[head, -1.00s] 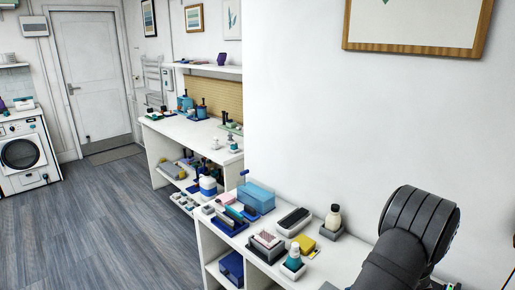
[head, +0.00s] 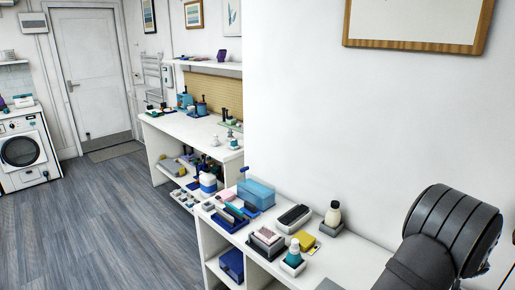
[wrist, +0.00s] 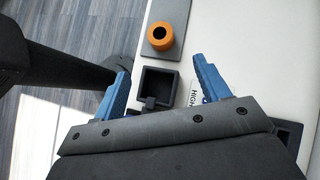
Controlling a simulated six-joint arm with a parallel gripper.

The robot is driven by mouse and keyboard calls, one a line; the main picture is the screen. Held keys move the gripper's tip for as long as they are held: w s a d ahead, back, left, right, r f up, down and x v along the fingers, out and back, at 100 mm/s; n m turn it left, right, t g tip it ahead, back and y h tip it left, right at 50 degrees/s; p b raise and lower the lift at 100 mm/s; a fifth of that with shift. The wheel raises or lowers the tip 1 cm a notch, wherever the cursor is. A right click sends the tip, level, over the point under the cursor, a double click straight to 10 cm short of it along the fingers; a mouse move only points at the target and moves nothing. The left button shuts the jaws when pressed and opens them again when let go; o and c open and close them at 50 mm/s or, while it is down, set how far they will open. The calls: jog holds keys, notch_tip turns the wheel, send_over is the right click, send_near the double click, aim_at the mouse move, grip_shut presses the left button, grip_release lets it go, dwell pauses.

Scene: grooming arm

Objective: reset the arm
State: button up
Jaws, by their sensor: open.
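My gripper (wrist: 158,88) shows in the wrist view with its two blue fingers spread wide apart and nothing between them. It hangs over a white worktop (wrist: 234,30). A small dark square tray (wrist: 155,86) shows beyond the fingertips, and it looks empty. An orange round piece with a dark hole (wrist: 160,36) sits on a grey plate ahead of the gripper. In the head view a dark link of my arm (head: 440,235) fills the lower right corner, and the gripper itself is out of that view.
A second bench (head: 185,130) with bottles stands farther back. The grey floor (head: 100,220) at left is clear.

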jog(key=x, duration=1.4)
jog(key=shift+w+a+f, duration=0.1)
jog(key=shift+a+f, duration=0.05)
jog(key=shift+a, duration=0.3)
notch_tip(320, 180, up, 7)
jog(key=s+d+m+t, duration=0.1)
jog(key=s+d, duration=0.3)
jog(key=s, duration=0.1)
jog(key=s+d+r+m+t+h, duration=0.1)
jog(key=s+d+m, duration=0.1)
jog(key=s+d, duration=0.3)
jog(key=s+d+r+m, duration=0.1)
jog(key=s+d, duration=0.4)
jog(key=shift+d+m+t+h, duration=0.15)
jog(key=shift+m+t+h, duration=0.15)
jog(key=shift+t+h, duration=0.1)
jog(key=shift+f, duration=0.5)
